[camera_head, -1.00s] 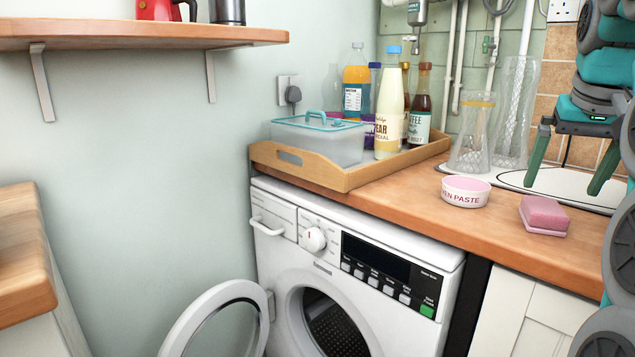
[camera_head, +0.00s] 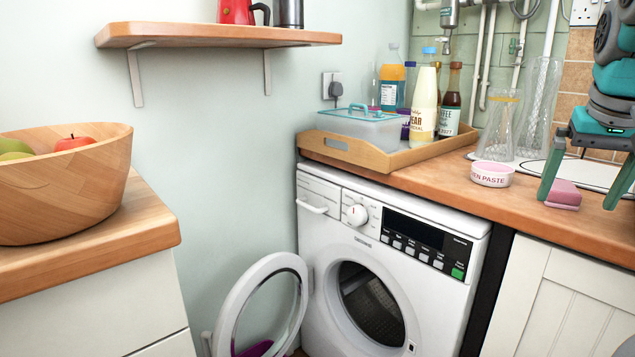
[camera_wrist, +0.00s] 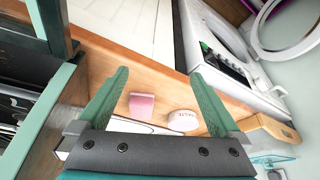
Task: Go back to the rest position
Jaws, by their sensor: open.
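My gripper (camera_head: 585,180) is at the right of the head view, with its green fingers spread apart and nothing between them. It hangs above the wooden counter (camera_head: 590,228). In the head view the pink sponge (camera_head: 563,194) lies on the counter behind the fingers, partly hidden. In the wrist view the open fingers of my gripper (camera_wrist: 165,105) point down over the counter edge. The sponge (camera_wrist: 142,105) and the round paste tub (camera_wrist: 183,121) show between and beyond them, apart from the fingers.
The wooden tray (camera_head: 345,150) with bottles and a lidded box stands on the counter. Below, the washing machine (camera_head: 330,230) has its round door (camera_head: 228,320) open. A fruit bowl (camera_head: 85,195) sits on the left counter. A wall shelf (camera_head: 190,36) juts out above. Glass vases (camera_head: 500,125) stand near my gripper.

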